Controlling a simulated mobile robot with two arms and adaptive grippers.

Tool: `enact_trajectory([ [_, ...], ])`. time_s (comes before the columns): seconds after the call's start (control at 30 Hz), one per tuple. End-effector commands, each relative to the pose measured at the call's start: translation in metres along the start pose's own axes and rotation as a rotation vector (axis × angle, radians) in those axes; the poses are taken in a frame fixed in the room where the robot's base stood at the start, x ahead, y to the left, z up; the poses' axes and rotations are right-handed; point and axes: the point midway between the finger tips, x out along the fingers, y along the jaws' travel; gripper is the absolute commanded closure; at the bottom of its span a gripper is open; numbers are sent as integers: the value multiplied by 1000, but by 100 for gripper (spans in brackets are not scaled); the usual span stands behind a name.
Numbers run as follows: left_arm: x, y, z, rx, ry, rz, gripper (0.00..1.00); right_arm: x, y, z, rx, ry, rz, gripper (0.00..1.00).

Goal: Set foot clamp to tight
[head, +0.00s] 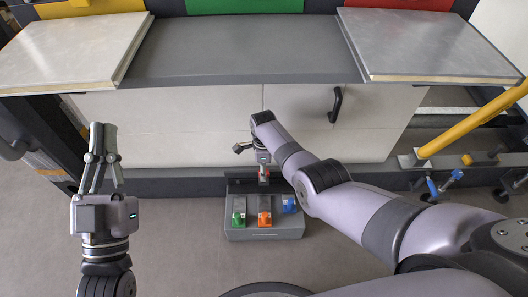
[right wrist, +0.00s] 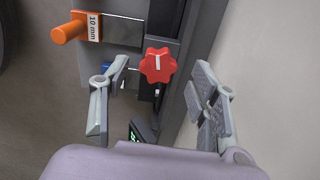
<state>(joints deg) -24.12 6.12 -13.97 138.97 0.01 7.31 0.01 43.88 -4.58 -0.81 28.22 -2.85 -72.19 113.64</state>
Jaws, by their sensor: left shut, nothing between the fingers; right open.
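A red star-shaped knob (right wrist: 159,65) with a white line on its face sits on a dark upright part in the right wrist view. It also shows small and red in the head view (head: 264,175), above a grey floor unit (head: 262,235). My right gripper (right wrist: 154,92) is open, with one finger on each side below the knob and apart from it. In the head view its fingers (head: 258,158) are partly hidden by the wrist. My left gripper (head: 103,128) is shut and empty, pointing up at the left, far from the knob.
The floor unit carries green (head: 239,217), orange (head: 264,217) and blue (head: 289,204) parts. An orange handle (right wrist: 68,32) has a "10 mm" label beside it. A grey bench (head: 240,65) with pale boards (head: 75,50) stands behind. A yellow bar (head: 470,122) slants at right.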

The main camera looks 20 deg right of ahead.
Motion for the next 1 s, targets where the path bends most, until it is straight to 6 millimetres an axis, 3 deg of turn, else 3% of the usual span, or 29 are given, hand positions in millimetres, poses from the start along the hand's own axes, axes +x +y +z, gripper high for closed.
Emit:
enact_trajectory([
  [0.6,0,0,0,-1,-1,-1,100,-93,1,-1,1,1,-2,45],
  [1.0,0,0,1,0,-2,-1,100,-102,1,-2,1,2,1,45],
])
